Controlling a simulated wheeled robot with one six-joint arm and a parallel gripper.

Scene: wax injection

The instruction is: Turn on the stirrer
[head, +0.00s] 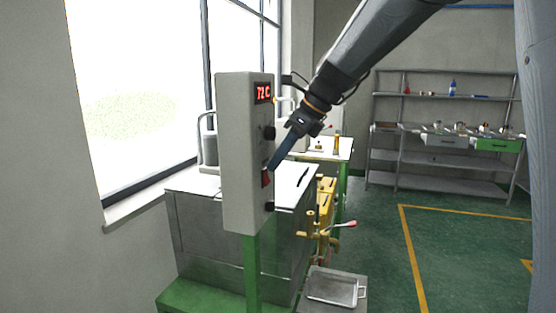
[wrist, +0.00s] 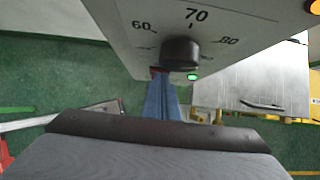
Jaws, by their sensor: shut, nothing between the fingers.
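A grey control box (head: 240,150) stands on a green post, with a red display reading about 72 C. A red rocker switch (head: 265,178) sits on its front face. In the wrist view only a sliver of red (wrist: 154,71) shows past the fingers. My gripper (head: 272,167) is shut and empty, its blue fingertips at the upper part of the red switch. I cannot tell whether they touch it. The shut fingers also show in the wrist view (wrist: 160,90). A green lamp (wrist: 193,77) is lit near the black temperature knob (wrist: 181,53). No stirrer label is readable.
A metal tank (head: 200,230) stands behind the box, with yellow valves (head: 325,205) to its right. A metal tray (head: 335,290) is below them. Shelves (head: 440,165) stand at the back right. The green floor in front of them is clear.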

